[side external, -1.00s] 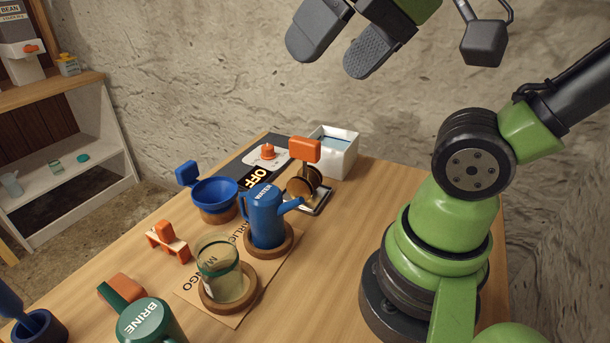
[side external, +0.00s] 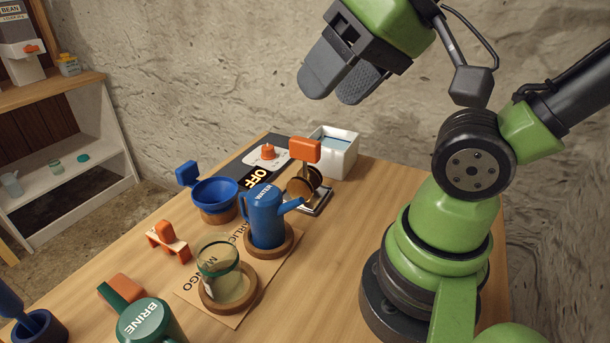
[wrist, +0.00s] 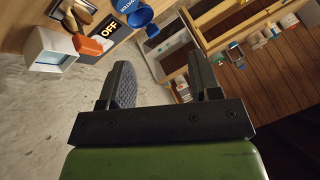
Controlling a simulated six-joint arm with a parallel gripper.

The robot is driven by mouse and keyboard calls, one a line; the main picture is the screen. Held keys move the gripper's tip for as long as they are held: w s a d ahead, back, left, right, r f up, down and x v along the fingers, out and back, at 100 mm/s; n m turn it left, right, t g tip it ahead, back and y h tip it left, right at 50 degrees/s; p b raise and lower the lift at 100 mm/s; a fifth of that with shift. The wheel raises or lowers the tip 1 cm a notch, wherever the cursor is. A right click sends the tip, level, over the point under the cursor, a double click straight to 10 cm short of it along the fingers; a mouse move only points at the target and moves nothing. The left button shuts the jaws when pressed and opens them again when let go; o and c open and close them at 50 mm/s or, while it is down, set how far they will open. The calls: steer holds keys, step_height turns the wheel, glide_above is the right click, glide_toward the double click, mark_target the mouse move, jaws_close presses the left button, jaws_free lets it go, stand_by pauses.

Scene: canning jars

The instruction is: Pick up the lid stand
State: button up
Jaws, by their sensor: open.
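The lid stand (side external: 301,187) appears to be the piece with an orange block handle (side external: 305,150) and brown round discs, upright on a small metallic base near the back of the table. The blue pitcher's spout partly overlaps its lower part. In the wrist view its orange handle (wrist: 88,46) shows at the upper left, with brown discs at the top edge. My gripper (side external: 342,85) is open and empty, in the air well above the stand. In the wrist view my gripper's fingers (wrist: 158,72) are spread apart with nothing between them.
A white box (side external: 334,152) stands just behind the stand. A blue pitcher (side external: 266,217) is close in front, with a blue bowl (side external: 214,199) to the left. A glass jar (side external: 222,272) and green BRINE mug (side external: 150,322) are nearer. The table's right side is clear.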

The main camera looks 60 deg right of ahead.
steer(key=n+g+h, duration=0.2)
steer(key=n+g, duration=0.2)
glide_above(306, 140)
steer(key=s, duration=0.1)
steer(key=f, duration=1)
steer(key=shift+s+a+f, duration=0.2)
steer(key=shift+a+f, duration=0.15)
steer(key=shift+a, duration=0.05)
steer(key=x, duration=0.4)
steer(key=shift+s+d+f, duration=0.1)
steer(key=shift+d+f, duration=0.15)
steer(key=shift+d, duration=0.1)
steer(key=shift+s+x, duration=0.15)
steer(key=shift+x, duration=1.4)
steer(key=shift+s+x, duration=0.1)
steer(key=shift+x, duration=1.45)
jaws_close()
